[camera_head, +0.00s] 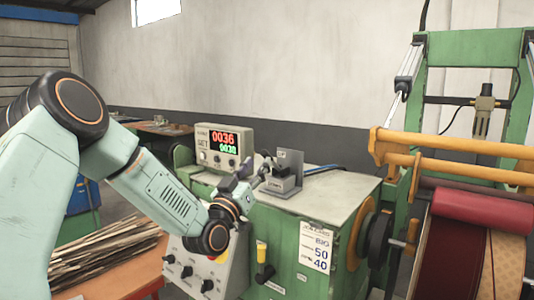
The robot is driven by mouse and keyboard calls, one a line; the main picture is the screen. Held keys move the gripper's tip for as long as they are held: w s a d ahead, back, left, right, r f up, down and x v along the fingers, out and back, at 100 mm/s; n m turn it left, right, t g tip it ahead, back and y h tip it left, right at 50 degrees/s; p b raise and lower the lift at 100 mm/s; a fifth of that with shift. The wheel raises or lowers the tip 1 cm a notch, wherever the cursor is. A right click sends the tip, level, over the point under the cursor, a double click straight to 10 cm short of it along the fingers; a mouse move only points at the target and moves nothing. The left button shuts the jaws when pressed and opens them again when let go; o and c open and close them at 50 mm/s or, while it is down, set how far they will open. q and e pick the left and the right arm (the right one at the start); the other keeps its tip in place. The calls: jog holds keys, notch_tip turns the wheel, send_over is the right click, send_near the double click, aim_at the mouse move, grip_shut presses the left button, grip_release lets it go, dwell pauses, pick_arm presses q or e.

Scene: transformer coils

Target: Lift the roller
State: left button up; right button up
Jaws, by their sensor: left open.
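A red roller (484,212) lies across the green machine at the right, above a dark red band and a tan patterned strip. My left gripper (262,168) is open above the top of the green cabinet (342,190). It is close to a small grey control box (281,180) with an upright plate behind it. I cannot tell whether the fingers touch the control on the box. The gripper is far to the left of the red roller. My right gripper is not in view.
Orange bars (450,146) cross the machine above the roller. A display unit (224,146) with red and green digits stands behind my left arm. A panel of knobs (192,270) is below the gripper. Thin strips (105,252) lie on an orange table at the left.

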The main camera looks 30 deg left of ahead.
aim_at(263, 156)
pick_arm(q)
jog(key=w, duration=0.4)
jog(key=w+r, duration=0.1)
jog(key=w, duration=0.1)
jog(key=shift+a+p, duration=0.35)
jog(key=shift+w+d+r, duration=0.1)
jog(key=shift+w+d, duration=0.05)
jog(key=shift+w, duration=0.1)
jog(key=shift+r, duration=0.25)
jog(key=shift+s+r, duration=0.2)
jog(key=shift+s, duration=0.35)
jog(key=shift+w+a+f, duration=0.2)
jog(key=shift+w+a, duration=0.05)
jog(key=shift+a, duration=0.1)
jog(key=shift+c, duration=0.5)
jog(key=shift+w+d+f, duration=0.2)
jog(key=shift+w, duration=0.3)
jog(key=c, duration=0.3)
jog(key=shift+d, duration=0.1)
jog(key=shift+c, duration=0.7)
jog(key=shift+s+a+r, duration=0.2)
jog(key=shift+s, duration=0.1)
grip_shut()
